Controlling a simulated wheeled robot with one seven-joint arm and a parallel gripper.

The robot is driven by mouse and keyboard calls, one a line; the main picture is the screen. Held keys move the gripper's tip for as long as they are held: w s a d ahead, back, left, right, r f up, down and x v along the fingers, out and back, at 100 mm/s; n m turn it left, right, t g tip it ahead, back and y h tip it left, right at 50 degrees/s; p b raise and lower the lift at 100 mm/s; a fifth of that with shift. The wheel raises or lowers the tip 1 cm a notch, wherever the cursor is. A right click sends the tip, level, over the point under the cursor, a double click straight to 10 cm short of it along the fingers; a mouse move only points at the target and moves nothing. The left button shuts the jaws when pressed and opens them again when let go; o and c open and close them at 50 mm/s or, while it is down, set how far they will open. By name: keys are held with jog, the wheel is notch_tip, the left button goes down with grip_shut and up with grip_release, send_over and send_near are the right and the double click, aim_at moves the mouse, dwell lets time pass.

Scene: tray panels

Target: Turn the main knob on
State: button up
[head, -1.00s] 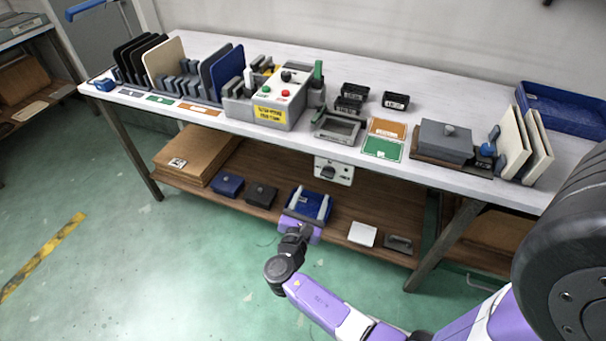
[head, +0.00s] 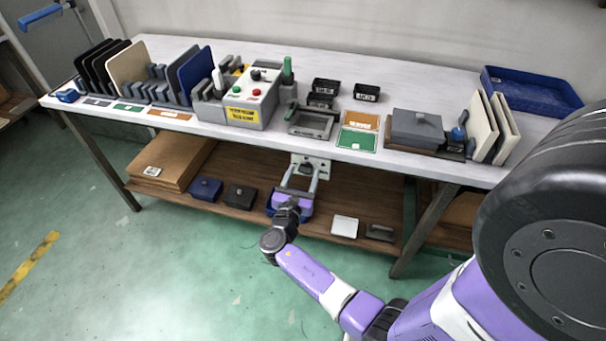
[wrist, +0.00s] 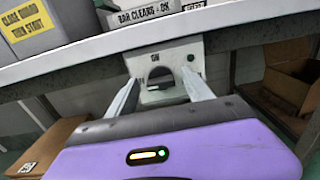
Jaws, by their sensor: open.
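The main knob is a dark knob (wrist: 161,79) on a small pale switch box (wrist: 185,56) fixed under the front edge of the bench. An "ON" mark sits above the knob in the wrist view. The box also shows in the head view (head: 324,166) below the tabletop. My gripper (wrist: 161,92) is open and empty, with one finger on each side of the knob in the wrist view. In the head view my gripper (head: 302,178) reaches up to the box from the front. I cannot tell whether the fingers touch the knob.
The tabletop edge (wrist: 90,62) runs just above the box. On the bench stand a control box (head: 252,95) with a yellow label, a grey lidded box (head: 416,130) and upright panels. The lower shelf (head: 262,180) holds cardboard and small trays. The floor in front is clear.

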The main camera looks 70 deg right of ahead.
jog(key=shift+d, duration=0.1)
grip_shut()
jog(key=shift+f, duration=0.1)
dwell(0.3)
jog(key=m+b, duration=0.2)
jog(key=m, duration=0.1)
jog(key=shift+s+f+m+b, duration=0.1)
jog(key=shift+m+b, duration=0.25)
jog(key=shift+m, duration=0.05)
jog(key=shift+s+f+m+b, duration=0.1)
jog(key=shift+m+b, duration=2.7)
jog(key=shift+m, duration=0.65)
jog(key=shift+s+f+m+b, duration=0.1)
jog(key=shift+m+b, duration=2.7)
jog(key=shift+m, duration=0.65)
